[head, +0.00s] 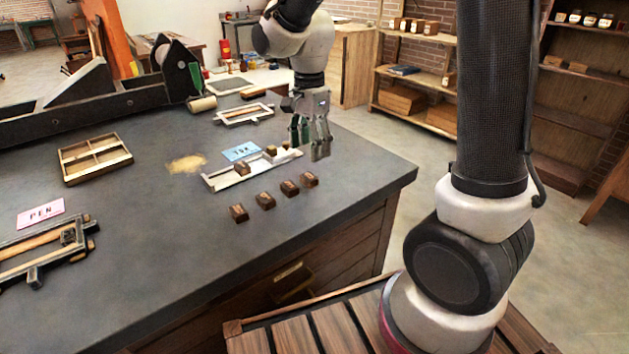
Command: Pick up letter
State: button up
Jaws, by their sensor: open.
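Several small brown letter blocks lie in a row on the dark bench top, such as the leftmost letter (239,213) and the rightmost letter (309,180). Behind them is a white composing tray (225,181) holding a few similar blocks, one letter (243,168) among them. A blue card (242,151) lies behind the tray, its lettering hard to read. My gripper (310,152) points down, open and empty, above or beside the tray's right end, behind the rightmost loose letter. I cannot tell its exact height. The marks on the blocks are too small to read.
A wooden divided tray (94,158), a pink card reading PEN (40,213) and a wooden frame (45,252) are on the left. Another frame (244,114) lies behind. A large press (100,95) stands at the back left. The front middle of the bench (160,260) is clear.

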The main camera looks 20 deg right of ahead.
aim_at(312, 174)
jog(key=f, duration=0.7)
jog(key=shift+s+d+f, duration=0.15)
jog(key=shift+s+f, duration=0.15)
jog(key=shift+s, duration=0.05)
jog(key=shift+c, duration=0.4)
jog(key=c, duration=0.8)
